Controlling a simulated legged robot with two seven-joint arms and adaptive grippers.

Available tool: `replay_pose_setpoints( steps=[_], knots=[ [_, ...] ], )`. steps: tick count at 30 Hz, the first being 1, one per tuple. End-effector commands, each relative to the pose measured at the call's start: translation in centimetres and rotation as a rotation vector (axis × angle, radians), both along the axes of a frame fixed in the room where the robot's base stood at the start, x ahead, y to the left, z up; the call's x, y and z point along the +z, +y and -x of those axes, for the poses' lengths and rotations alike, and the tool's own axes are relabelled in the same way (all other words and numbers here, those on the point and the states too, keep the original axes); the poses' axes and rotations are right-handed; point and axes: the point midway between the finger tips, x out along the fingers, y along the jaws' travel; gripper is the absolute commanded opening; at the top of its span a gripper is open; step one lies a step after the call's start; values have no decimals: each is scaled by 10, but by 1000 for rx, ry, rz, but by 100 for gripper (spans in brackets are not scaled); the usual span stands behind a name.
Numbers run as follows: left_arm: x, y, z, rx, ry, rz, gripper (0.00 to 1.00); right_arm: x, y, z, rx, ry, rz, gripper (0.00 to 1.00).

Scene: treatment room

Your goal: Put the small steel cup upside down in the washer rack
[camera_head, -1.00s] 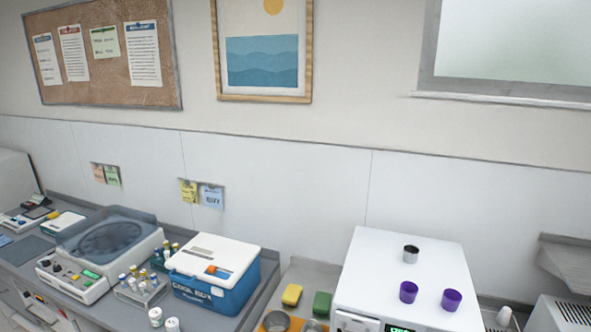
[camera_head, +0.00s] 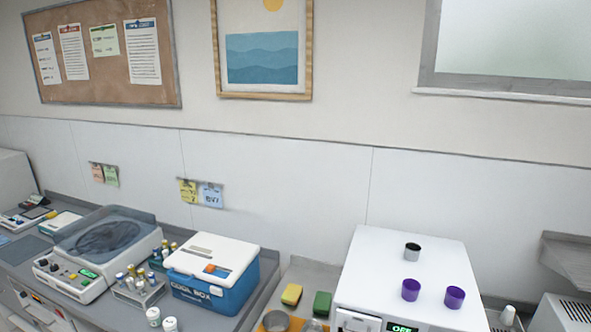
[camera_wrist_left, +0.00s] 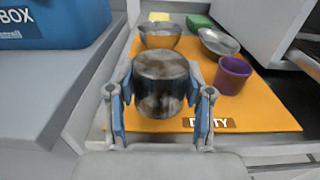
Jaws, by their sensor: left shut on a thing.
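In the left wrist view my left gripper (camera_wrist_left: 160,100) is shut on a small steel cup (camera_wrist_left: 160,85) with brown stains on its side. The fingers are on either side of the cup, in front of an orange mat (camera_wrist_left: 255,112) with a partly hidden label. I cannot tell whether the cup's mouth or base faces up. A white machine (camera_head: 385,290) with a green display stands in the head view. No washer rack shows. My right gripper is in neither view.
On the mat are a steel bowl (camera_wrist_left: 160,38), a tilted metal dish (camera_wrist_left: 218,42) and a purple cup (camera_wrist_left: 232,76). A blue cool box (camera_head: 215,290) is left of the mat.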

Motion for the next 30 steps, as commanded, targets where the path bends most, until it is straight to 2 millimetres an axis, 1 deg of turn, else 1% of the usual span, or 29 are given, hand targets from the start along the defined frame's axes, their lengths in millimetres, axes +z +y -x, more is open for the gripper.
replay_pose_setpoints(
  steps=[16,30],
  knots=[
    [-16,0,0,0,0,1,28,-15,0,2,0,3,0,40],
    [-25,0,0,0,0,1,28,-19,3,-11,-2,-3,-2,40]
  ],
)
